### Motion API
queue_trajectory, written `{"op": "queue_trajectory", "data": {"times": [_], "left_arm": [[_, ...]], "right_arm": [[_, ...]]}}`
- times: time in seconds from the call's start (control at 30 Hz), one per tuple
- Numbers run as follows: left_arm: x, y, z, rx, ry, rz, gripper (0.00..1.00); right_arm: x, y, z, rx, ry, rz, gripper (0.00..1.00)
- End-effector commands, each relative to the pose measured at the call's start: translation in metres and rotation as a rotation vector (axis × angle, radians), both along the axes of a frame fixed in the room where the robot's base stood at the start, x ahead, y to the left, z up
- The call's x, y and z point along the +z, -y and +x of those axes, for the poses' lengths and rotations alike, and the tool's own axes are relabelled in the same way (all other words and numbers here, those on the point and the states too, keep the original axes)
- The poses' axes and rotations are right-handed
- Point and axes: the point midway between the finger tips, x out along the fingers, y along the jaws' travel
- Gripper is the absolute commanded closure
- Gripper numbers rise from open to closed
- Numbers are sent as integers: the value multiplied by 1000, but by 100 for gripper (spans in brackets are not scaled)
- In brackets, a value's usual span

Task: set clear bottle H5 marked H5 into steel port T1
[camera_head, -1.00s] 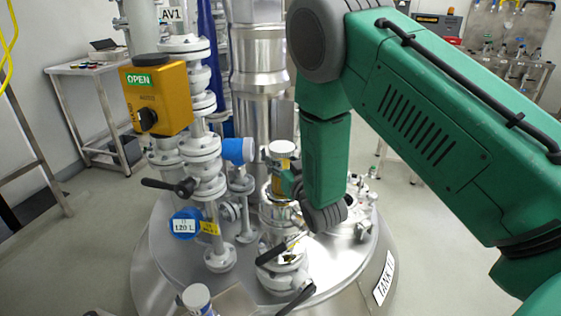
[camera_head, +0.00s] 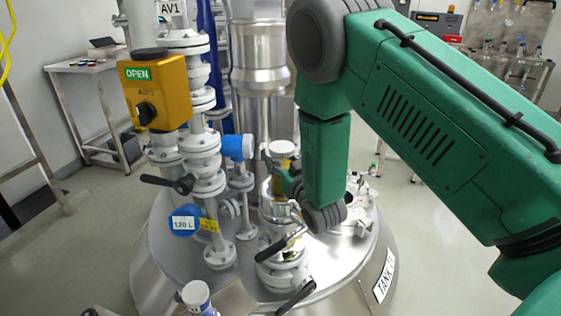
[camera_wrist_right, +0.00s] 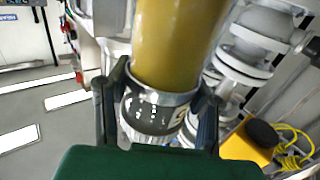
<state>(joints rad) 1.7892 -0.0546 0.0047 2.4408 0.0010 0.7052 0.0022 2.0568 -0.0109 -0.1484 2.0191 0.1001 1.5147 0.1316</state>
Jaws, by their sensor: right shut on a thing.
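The bottle (camera_head: 281,148) has a white cap and an amber body, and it stands upright over the tank top in the head view. In the right wrist view its amber body (camera_wrist_right: 178,45) fills the upper middle, with a dark band and a pale ribbed part below. The mark H5 cannot be read. My right gripper (camera_head: 291,183) is shut on the bottle, with a finger on each side in the wrist view (camera_wrist_right: 160,100). A steel port (camera_head: 272,208) stands directly under the bottle; its mark and the bottle's lower end are hidden. My left gripper is not in view.
A yellow valve box (camera_head: 155,92) marked OPEN and flanged white pipes stand left of the bottle. A black-handled valve (camera_head: 275,250) is in front of the port. Another white-capped container (camera_head: 196,293) stands at the front. A side table (camera_head: 88,66) is at the back left.

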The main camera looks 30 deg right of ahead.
Motion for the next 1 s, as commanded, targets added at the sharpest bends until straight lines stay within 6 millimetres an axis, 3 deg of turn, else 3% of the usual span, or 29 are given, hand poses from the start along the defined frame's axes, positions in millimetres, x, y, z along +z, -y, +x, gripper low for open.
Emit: {"op": "queue_trajectory", "data": {"times": [0.03, 0.1, 0.53, 1.0], "left_arm": [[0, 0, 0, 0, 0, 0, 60], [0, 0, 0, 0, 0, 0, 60], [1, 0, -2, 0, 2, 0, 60], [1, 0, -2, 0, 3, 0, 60]], "right_arm": [[1, 0, 0, 0, 3, 0, 51], [1, 0, 0, 0, 3, 0, 31], [-1, -1, -9, 0, -5, 1, 31], [-2, -16, -98, 0, -4, 1, 31]]}}
